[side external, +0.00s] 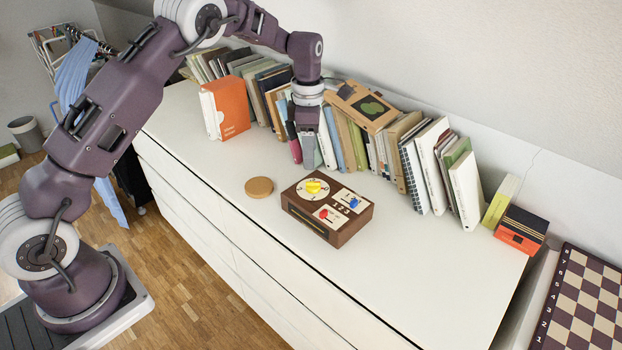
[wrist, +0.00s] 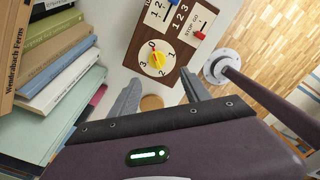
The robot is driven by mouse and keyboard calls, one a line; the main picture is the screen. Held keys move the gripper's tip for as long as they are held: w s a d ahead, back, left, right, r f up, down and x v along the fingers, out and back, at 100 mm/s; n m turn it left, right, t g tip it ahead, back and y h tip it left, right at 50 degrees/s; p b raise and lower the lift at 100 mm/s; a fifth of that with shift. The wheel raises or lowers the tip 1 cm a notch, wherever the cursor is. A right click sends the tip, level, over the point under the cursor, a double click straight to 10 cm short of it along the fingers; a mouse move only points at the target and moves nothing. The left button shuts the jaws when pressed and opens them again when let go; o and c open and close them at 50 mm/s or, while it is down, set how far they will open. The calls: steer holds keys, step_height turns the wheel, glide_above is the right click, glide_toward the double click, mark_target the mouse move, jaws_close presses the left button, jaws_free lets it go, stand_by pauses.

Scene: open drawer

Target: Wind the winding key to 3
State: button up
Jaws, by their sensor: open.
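The winding key (side external: 314,187) is a yellow knob on a round pale dial, on top of a dark wooden box (side external: 336,231). In the wrist view the key (wrist: 157,58) sits amid the numbers 0, 1, 2 and 3; which number it points to is hard to tell. My gripper (side external: 309,155) is open and empty. It hangs above the dresser top behind the box, apart from the key. In the wrist view both fingers of my gripper (wrist: 160,93) are spread, with the dial beyond their tips.
The box also carries a blue lever (side external: 353,201) by 1 2 3 and a red STOP/GO switch (side external: 325,214). A round wooden disc (side external: 259,187) lies left of the box. A row of books (side external: 358,145) stands behind my gripper. The front of the dresser top (side external: 420,290) is clear.

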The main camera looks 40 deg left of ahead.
mark_target(311, 182)
steer(key=shift+n, duration=0.5)
steer(key=f, duration=0.9)
steer(key=shift+w+a+f, duration=0.15)
steer(key=shift+w+f, duration=0.15)
jaws_close()
